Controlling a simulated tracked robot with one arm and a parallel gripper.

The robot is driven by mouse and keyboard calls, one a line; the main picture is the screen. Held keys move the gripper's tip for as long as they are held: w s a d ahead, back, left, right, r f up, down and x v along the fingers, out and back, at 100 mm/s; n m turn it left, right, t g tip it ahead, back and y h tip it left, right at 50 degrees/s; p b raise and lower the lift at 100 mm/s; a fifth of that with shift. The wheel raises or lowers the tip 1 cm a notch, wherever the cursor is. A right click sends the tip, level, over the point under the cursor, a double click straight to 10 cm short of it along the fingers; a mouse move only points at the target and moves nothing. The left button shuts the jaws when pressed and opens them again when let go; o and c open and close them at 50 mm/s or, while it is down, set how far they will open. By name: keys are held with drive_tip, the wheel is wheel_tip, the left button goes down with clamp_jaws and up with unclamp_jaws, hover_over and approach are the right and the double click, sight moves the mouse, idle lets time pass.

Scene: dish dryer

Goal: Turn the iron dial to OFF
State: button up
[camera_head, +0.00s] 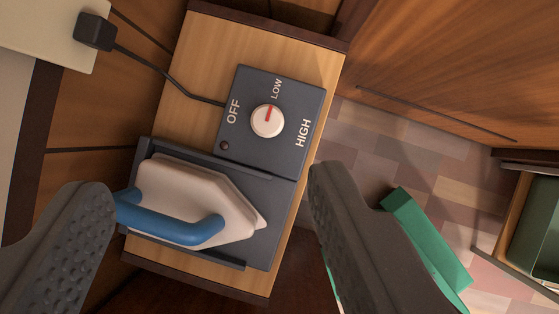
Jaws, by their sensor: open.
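The iron dial (267,121) is a round white knob with a red pointer mark. It sits on a dark control box (243,153) labelled OFF, LOW and HIGH. The red mark points up toward LOW. My gripper (212,195) is open, its two dark fingers at the lower left and lower right of the view. The fingers are apart and nothing is between them in contact; the dial lies beyond the fingertips. The iron (185,198), white with a blue handle, rests on a dark stand below the box.
The box and iron stand on a wooden cabinet top (200,75). A black cord runs from the box to a plug (95,31) at upper left. A green object (428,250) is partly hidden behind the right finger. A tiled floor (380,145) lies right of the cabinet.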

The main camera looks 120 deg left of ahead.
sight(267, 122)
drive_tip(key=w+d+f, duration=0.1)
drive_tip(key=f, duration=0.7)
drive_tip(key=w+d+f+m+g+b, duration=0.1)
drive_tip(key=f, duration=0.8)
drive_tip(key=w+f+g+h, duration=0.1)
drive_tip(key=w+f, duration=0.1)
drive_tip(key=f, duration=0.6)
drive_tip(key=shift+d+f+m+b, duration=0.25)
drive_tip(key=shift+d+m+b, duration=0.15)
drive_tip(key=shift+c, duration=0.3)
drive_tip(key=c, duration=0.9)
